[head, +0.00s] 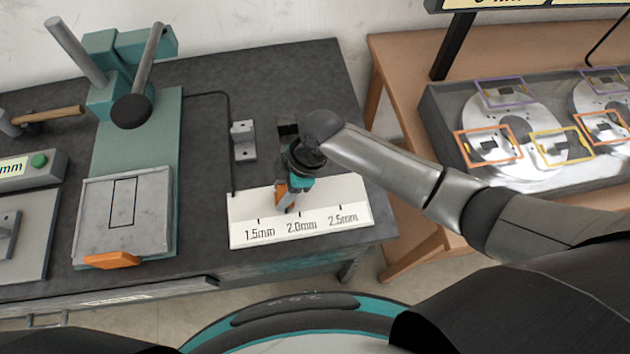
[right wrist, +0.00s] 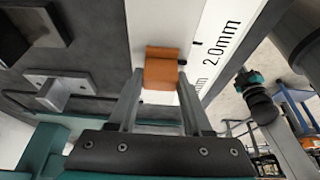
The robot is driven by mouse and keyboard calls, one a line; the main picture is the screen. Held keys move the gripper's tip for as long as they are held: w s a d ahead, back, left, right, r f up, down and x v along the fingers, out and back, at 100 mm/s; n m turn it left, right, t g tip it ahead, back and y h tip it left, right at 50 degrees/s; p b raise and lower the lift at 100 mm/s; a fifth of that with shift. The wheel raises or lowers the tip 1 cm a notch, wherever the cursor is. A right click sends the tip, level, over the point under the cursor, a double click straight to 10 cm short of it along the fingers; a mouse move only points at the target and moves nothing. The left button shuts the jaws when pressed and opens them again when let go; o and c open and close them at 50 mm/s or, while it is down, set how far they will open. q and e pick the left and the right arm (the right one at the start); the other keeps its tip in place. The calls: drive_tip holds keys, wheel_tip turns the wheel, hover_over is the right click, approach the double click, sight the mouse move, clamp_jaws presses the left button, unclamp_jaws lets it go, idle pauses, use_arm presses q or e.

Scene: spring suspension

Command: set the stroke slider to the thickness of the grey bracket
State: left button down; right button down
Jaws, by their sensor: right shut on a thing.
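The orange stroke slider (head: 281,192) stands at the white scale plate (head: 243,238), which is marked 1.5mm, 2.0mm and 2.5mm. It sits between the 1.5mm and 2.0mm ticks, seemingly nearer 2.0mm; its exact reading is partly hidden by my gripper. My right gripper (head: 289,204) points down and is shut on the slider. In the right wrist view the orange slider (right wrist: 162,68) is between the fingertips (right wrist: 161,84). A grey bracket (head: 243,141) with holes lies on the dark bench left of the slider; it also shows in the right wrist view (right wrist: 50,88). My left gripper is out of view.
A teal press (head: 137,135) with a grey plate and orange tab stands left on the dark bench (head: 205,150). A display box (head: 30,168) with a green button and a hammer (head: 45,117) are farther left. A wooden table (head: 395,60) with a tray of discs stands right.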

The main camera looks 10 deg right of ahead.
sight(247, 206)
drive_tip(key=a, duration=0.6)
drive_tip(key=shift+s+a, duration=0.15)
drive_tip(key=shift+a, duration=0.15)
drive_tip(key=shift+c, duration=1.6)
unclamp_jaws()
drive_tip(key=shift+a, duration=0.1)
drive_tip(key=p+v, duration=0.1)
drive_tip(key=v, duration=1.4)
drive_tip(key=shift+d, duration=0.25)
drive_tip(key=shift+s, duration=0.1)
